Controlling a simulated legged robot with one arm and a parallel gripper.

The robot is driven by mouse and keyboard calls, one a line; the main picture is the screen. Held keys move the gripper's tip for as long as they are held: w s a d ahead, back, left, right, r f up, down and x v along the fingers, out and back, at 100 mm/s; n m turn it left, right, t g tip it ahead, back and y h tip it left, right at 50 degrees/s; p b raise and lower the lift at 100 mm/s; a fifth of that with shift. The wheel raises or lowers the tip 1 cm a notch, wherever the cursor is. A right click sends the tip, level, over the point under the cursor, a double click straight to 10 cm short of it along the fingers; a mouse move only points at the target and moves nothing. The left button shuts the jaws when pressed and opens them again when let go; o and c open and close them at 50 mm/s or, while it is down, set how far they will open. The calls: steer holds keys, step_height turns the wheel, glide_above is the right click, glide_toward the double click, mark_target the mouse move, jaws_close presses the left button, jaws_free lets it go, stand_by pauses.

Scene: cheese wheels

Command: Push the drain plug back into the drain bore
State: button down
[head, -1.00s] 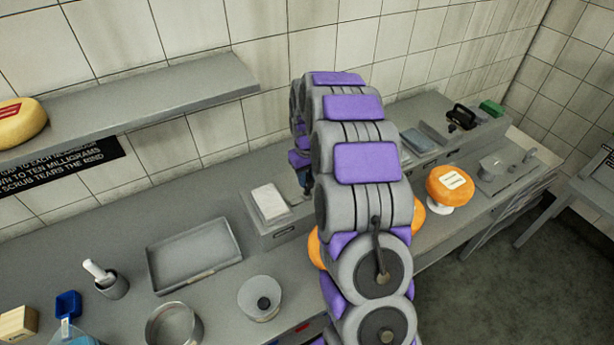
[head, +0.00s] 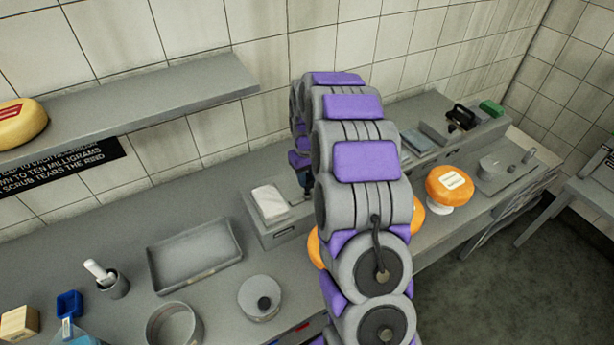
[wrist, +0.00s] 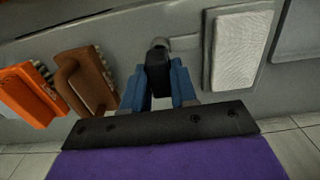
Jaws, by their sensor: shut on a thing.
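My gripper (wrist: 159,90) shows in the wrist view with its two blue fingers closed around a dark block-like piece (wrist: 158,72). This piece may be the drain plug, but I cannot tell for sure. Its far end meets or overlaps a small grey round part (wrist: 160,44) at the grey surface; whether it touches is unclear. I cannot make out the drain bore. In the head view my gripper (head: 303,186) is mostly hidden behind my arm, at the right side of a grey box with a white pad (head: 270,201).
In the wrist view, an orange brush (wrist: 32,95) and a brown brush (wrist: 88,80) lie left, and a white pad (wrist: 241,48) lies right.

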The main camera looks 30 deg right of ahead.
mark_target(307, 184)
steer(key=shift+f, duration=1.55)
steer(key=c, duration=0.8)
jaws_free()
step_height(307, 184, up, 17)
steer(key=p, duration=0.1)
steer(key=shift+w+r, duration=0.1)
steer(key=s+a+r+b, duration=0.1)
steer(key=s+a, duration=0.5)
steer(key=s, duration=0.3)
steer(key=s+a+r+b, duration=0.2)
steer(key=s+a, duration=0.4)
steer(key=s, duration=0.4)
steer(key=s+a+f+g+b, duration=0.1)
steer(key=s+a+f, duration=0.1)
steer(key=s, duration=0.8)
steer(key=s+a+f+b, duration=0.1)
steer(key=s+f, duration=0.3)
steer(key=s, duration=0.7)
steer(key=shift+a+f+g, duration=0.15)
steer(key=shift+a+g, duration=0.25)
steer(key=shift+a, duration=0.25)
